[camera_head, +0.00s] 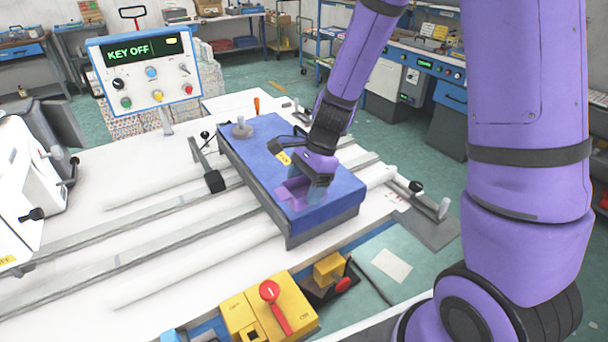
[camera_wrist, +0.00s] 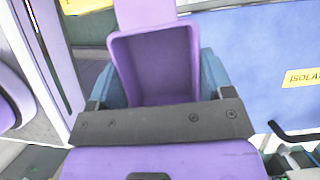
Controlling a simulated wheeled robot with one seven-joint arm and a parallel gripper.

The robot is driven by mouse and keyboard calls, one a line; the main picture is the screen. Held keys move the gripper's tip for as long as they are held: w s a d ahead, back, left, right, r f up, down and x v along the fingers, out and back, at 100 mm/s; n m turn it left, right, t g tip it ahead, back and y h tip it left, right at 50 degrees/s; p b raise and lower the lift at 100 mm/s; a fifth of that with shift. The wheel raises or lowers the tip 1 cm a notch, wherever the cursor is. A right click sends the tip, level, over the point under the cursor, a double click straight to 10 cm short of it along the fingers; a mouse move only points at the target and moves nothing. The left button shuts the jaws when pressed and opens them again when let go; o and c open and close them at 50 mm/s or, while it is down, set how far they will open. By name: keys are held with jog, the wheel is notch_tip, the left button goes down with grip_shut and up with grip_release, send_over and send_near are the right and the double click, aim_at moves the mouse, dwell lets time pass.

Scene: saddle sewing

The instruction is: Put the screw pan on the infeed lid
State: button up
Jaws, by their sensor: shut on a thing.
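The screw pan is a small open purple tray (camera_wrist: 155,62) in the wrist view, empty inside. My gripper (camera_wrist: 157,85) is shut on it, with a blue-grey finger along each side. In the head view the pan (camera_head: 290,196) shows as a purple patch at the front part of the infeed lid, partly hidden by my gripper (camera_head: 312,185). The infeed lid (camera_head: 262,150) is the blue top of a long box across the rails; its blue surface also fills the right of the wrist view (camera_wrist: 270,35). I cannot tell whether the pan touches the lid.
A grey round knob (camera_head: 242,129) stands at the lid's far end, and a black handle and yellow label (camera_head: 284,158) lie near its middle. A yellow switch box (camera_head: 268,310) with a red handle sits in front. A control panel (camera_head: 150,75) reads KEY OFF.

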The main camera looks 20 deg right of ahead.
aim_at(306, 178)
jog(key=w+d, duration=0.1)
jog(key=w, duration=0.1)
jog(key=w+d, duration=0.1)
jog(key=w, duration=0.1)
jog(key=w+d, duration=0.1)
jog(key=w, duration=0.2)
jog(key=shift+w+d+f, duration=0.1)
jog(key=shift+f, duration=2)
jog(key=shift+f, duration=0.1)
jog(key=o, duration=0.9)
jog(key=shift+o, duration=0.2)
